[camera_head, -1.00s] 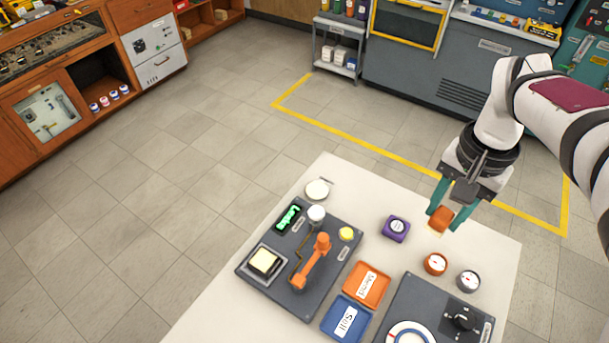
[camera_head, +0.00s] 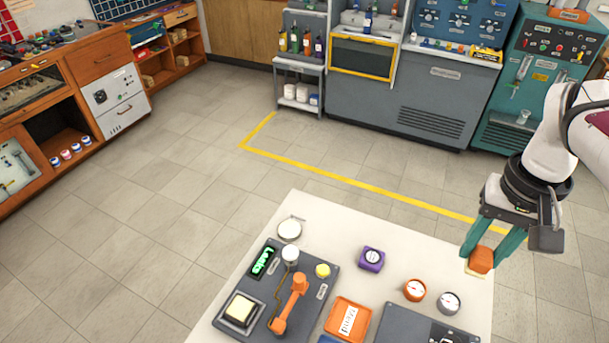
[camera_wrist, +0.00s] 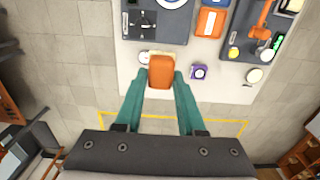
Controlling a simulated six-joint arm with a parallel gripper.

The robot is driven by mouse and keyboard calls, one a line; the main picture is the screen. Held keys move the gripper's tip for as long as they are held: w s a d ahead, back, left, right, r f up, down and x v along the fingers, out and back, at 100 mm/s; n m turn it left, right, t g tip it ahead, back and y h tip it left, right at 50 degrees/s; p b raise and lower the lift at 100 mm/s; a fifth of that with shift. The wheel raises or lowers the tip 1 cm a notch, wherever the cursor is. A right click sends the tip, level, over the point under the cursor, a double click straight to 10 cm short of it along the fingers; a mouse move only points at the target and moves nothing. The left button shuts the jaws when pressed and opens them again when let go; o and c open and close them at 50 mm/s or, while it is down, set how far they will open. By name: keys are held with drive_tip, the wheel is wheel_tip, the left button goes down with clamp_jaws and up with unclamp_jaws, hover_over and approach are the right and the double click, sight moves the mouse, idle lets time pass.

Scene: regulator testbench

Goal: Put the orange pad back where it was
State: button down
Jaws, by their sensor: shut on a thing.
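The orange pad (camera_head: 481,260) is a small block held between the teal fingers of my gripper (camera_head: 490,250). In the head view it is over the right edge of the white table (camera_head: 400,262); its height above the top is hard to judge. In the wrist view the orange pad (camera_wrist: 161,71) sits between both fingertips of my gripper (camera_wrist: 161,85), and it covers part of the table behind it. My gripper is shut on the pad.
A purple block (camera_head: 371,258), an orange gauge (camera_head: 415,290) and a grey gauge (camera_head: 449,302) stand left of my gripper. An orange tray (camera_head: 348,318) and a dark panel with an orange lever (camera_head: 293,303) lie further left. The table's far right part is bare.

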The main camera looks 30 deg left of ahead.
drive_tip(key=w+a+f+m, duration=0.7)
drive_tip(key=m, duration=1.1)
hover_over(325, 246)
wheel_tip(325, 246, down, 17)
drive_tip(key=shift+d+f, duration=0.15)
drive_tip(key=shift+f, duration=2)
drive_tip(key=shift+f, duration=0.15)
drive_tip(key=c, duration=0.5)
unclamp_jaws()
